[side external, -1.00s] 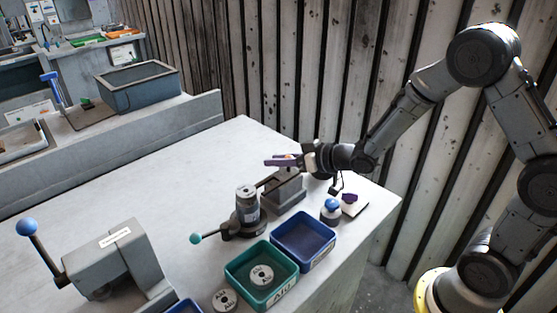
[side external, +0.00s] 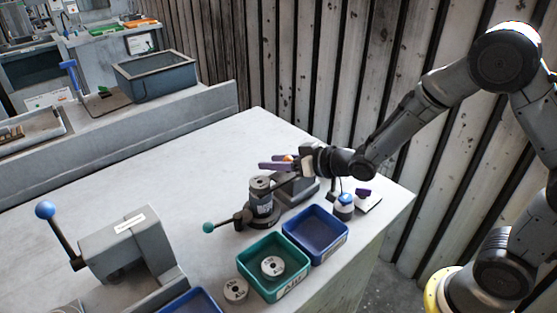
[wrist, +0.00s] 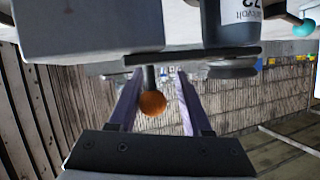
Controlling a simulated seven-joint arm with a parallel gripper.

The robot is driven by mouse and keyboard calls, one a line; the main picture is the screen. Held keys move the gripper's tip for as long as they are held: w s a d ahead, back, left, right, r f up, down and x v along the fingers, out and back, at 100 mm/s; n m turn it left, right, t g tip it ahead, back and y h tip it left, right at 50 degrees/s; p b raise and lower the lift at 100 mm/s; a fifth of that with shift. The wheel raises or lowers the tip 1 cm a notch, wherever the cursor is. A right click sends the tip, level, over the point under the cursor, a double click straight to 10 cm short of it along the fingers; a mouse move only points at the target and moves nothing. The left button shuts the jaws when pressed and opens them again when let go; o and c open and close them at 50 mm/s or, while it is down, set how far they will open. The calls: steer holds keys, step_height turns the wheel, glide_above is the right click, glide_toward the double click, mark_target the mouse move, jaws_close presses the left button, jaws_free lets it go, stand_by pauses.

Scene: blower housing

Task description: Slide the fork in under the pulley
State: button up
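A dark upright motor (side external: 261,203) with a grey pulley (side external: 261,182) on top stands on a round base beside a grey block (side external: 298,188). A dark flat bar that looks like the fork (side external: 285,182) runs from the block towards the pulley; I cannot tell whether its tip is under it. The wrist view is upside down and shows the pulley (wrist: 232,71) close to the dark bar (wrist: 185,57). My gripper (wrist: 157,80) has its purple fingers apart, one on each side of an orange ball knob (wrist: 153,103) on a short stem, with gaps visible.
A teal-knobbed lever (side external: 208,228) sticks out from the motor base. A green bin (side external: 245,262) and a blue bin (side external: 340,240) stand in front, with a loose disc (side external: 235,290) beside. A blue button (side external: 344,200) is at right. The table behind is clear.

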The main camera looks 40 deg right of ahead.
steer(key=shift+o, duration=0.9)
steer(key=shift+d, duration=0.1)
steer(key=v, duration=1.3)
steer(key=shift+s, duration=0.4)
steer(key=shift+r, duration=0.15)
